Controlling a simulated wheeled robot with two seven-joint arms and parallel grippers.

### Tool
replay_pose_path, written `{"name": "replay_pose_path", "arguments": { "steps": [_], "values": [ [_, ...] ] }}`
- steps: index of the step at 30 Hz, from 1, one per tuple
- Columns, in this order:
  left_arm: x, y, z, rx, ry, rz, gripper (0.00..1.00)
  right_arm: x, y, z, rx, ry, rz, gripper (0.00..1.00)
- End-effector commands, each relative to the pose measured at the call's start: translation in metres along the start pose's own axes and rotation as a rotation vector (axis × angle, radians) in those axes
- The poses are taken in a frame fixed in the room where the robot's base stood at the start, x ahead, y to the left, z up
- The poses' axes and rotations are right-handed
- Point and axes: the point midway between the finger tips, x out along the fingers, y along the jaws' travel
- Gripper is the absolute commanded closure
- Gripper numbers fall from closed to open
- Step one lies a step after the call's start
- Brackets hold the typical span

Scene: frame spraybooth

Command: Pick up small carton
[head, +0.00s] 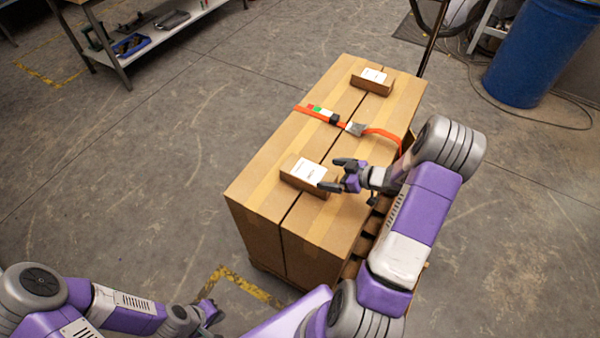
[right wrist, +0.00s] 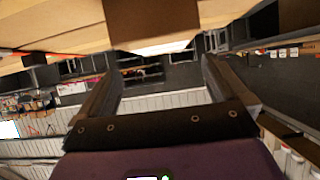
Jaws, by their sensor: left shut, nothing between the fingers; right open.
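A small brown carton (head: 303,175) with a white label lies on top of the large boxes, toward their near end. A second small carton (head: 372,80) with a white label lies at their far end. My right gripper (head: 331,174) is open at the right side of the near carton; whether it touches cannot be told. In the right wrist view a brown carton (right wrist: 150,22) shows ahead of the open, empty fingers (right wrist: 162,85). My left gripper (head: 212,312) is shut and empty, low at the lower left, well away from the cartons.
The large cardboard boxes (head: 262,190) stand side by side on a wooden pallet. An orange strap (head: 380,132) with a buckle crosses their top between the two cartons. A blue barrel (head: 540,50) stands at the upper right, a workbench (head: 150,40) at the upper left. Floor at left is clear.

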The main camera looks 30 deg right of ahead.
Motion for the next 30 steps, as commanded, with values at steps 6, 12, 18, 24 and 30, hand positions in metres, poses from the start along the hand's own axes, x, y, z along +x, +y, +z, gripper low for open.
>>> {"name": "replay_pose_path", "arguments": {
  "steps": [6, 12, 18, 24, 30],
  "values": [
    [0.007, -0.003, 0.0, 0.0, -0.001, 0.0, 1.0, 0.016, 0.001, 0.003, -0.012, 0.0, -0.007, 0.0],
    [0.011, -0.004, 0.0, 0.0, 0.0, 0.0, 1.0, 0.034, -0.001, 0.003, -0.011, 0.0, -0.007, 0.0],
    [0.02, -0.008, -0.001, 0.0, 0.0, 0.0, 1.0, 0.065, -0.003, 0.005, -0.012, 0.0, -0.007, 0.0],
    [0.021, -0.008, -0.001, 0.0, 0.0, 0.0, 1.0, 0.074, -0.002, 0.003, -0.011, -0.001, -0.005, 0.0],
    [0.021, -0.008, -0.001, 0.0, 0.0, 0.0, 1.0, 0.073, -0.002, 0.003, -0.011, -0.001, -0.005, 0.15]
  ]
}}
